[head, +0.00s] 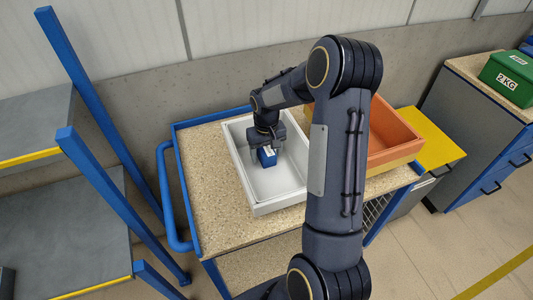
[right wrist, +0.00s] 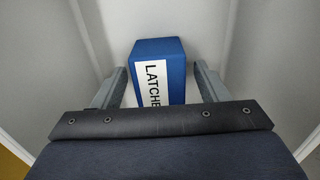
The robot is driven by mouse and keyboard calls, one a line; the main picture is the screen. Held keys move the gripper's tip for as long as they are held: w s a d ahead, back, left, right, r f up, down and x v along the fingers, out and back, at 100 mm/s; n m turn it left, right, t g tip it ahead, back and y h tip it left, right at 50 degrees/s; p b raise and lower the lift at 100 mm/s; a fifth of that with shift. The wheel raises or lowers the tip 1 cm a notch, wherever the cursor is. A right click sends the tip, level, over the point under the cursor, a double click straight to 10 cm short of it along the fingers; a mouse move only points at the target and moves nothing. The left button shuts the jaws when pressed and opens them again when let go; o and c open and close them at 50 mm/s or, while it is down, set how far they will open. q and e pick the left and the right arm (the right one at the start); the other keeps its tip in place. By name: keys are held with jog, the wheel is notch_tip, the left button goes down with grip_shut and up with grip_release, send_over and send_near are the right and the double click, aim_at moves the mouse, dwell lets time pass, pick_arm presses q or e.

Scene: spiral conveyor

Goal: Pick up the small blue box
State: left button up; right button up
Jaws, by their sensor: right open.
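The small blue box (head: 267,157) stands inside a white tray (head: 279,203) on the cart in the head view. In the right wrist view the blue box (right wrist: 158,52) has a white label with the letters "LATCHE" in sight, the rest cut off. My right gripper (head: 263,148) reaches down into the tray at the box. In the right wrist view my right gripper (right wrist: 161,88) is open, with one finger on each side of the box and a gap visible on both sides. The lower part of the box is hidden by the gripper body. My left gripper is not in view.
An orange bin (head: 392,130) stands right of the white tray, partly behind my right arm. The tray walls rise close around the gripper. The cart top (head: 205,165) is bare left of the tray. A green 2 KG box (head: 508,78) sits on a cabinet at right.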

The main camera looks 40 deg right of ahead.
jog(key=c, duration=1.1)
